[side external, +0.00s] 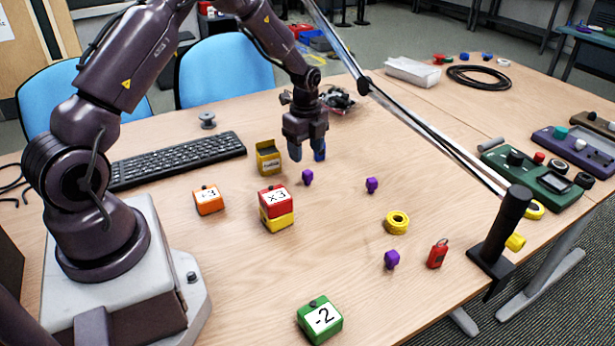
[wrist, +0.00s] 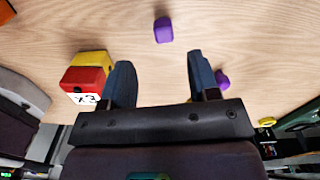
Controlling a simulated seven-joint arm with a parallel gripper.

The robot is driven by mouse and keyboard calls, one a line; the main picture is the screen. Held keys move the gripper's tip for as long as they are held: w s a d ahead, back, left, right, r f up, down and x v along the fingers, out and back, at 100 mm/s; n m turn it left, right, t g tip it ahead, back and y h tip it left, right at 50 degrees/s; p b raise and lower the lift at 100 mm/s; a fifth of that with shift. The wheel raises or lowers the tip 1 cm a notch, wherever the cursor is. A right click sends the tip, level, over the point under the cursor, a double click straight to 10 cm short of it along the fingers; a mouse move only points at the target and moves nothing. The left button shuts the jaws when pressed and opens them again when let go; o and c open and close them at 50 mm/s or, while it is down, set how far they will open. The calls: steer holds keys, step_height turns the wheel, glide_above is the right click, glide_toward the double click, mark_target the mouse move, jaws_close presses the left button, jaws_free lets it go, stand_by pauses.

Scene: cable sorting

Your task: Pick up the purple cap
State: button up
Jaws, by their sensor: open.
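Three small purple caps sit apart on the table: one (side external: 307,177) just below my gripper, one (side external: 372,185) to its right, and one (side external: 391,259) nearer the front. My gripper (side external: 307,156) is open and empty, pointing down above the table. In the wrist view, one purple cap (wrist: 163,30) lies beyond the fingertips, roughly in line with the gap between them (wrist: 158,60). Another purple cap (wrist: 222,79) shows beside the right finger, partly hidden by it. Neither finger visibly holds anything.
A red block (side external: 273,196) sits on a yellow block (side external: 277,221), left of the caps. An orange block (side external: 209,200), a yellow box (side external: 268,158), a yellow ring (side external: 397,222), a red object (side external: 437,254) and a green block (side external: 320,319) stand around. A black post (side external: 501,230) is at the right edge.

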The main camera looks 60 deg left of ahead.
mark_target(308, 171)
steer(key=f, duration=0.7)
steer(key=shift+w+f, duration=0.25)
steer(key=shift+f, duration=0.05)
steer(key=shift+c, duration=0.2)
steer(key=c, duration=1)
